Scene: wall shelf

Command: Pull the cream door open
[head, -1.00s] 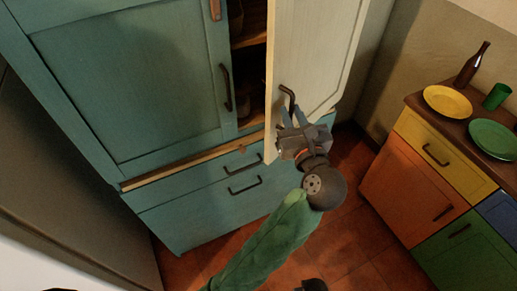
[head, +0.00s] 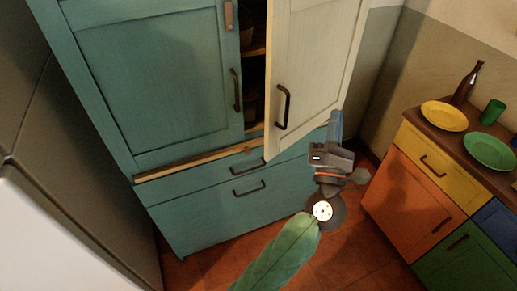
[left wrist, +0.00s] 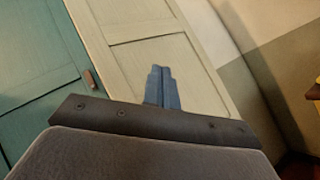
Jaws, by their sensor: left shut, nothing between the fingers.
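The cream door (head: 318,62) stands partly open on the right of the teal cabinet (head: 150,85), with a dark gap and shelves showing at its left edge. It also shows in the left wrist view (left wrist: 150,60). Its dark handle (head: 283,107) is free, with no finger on it. My left gripper (head: 335,122) is shut and empty, to the lower right of the handle, by the door's lower right corner. Its blue fingers (left wrist: 162,88) are together in the left wrist view, in front of the door face; I cannot tell whether they touch it. My right gripper is not in view.
A low sideboard with an orange door (head: 408,180) stands at the right, bearing a yellow plate (head: 444,116), a green plate (head: 489,150), a green cup (head: 492,111) and a brown bottle (head: 468,82). Red tiled floor (head: 345,245) is clear between it and the cabinet.

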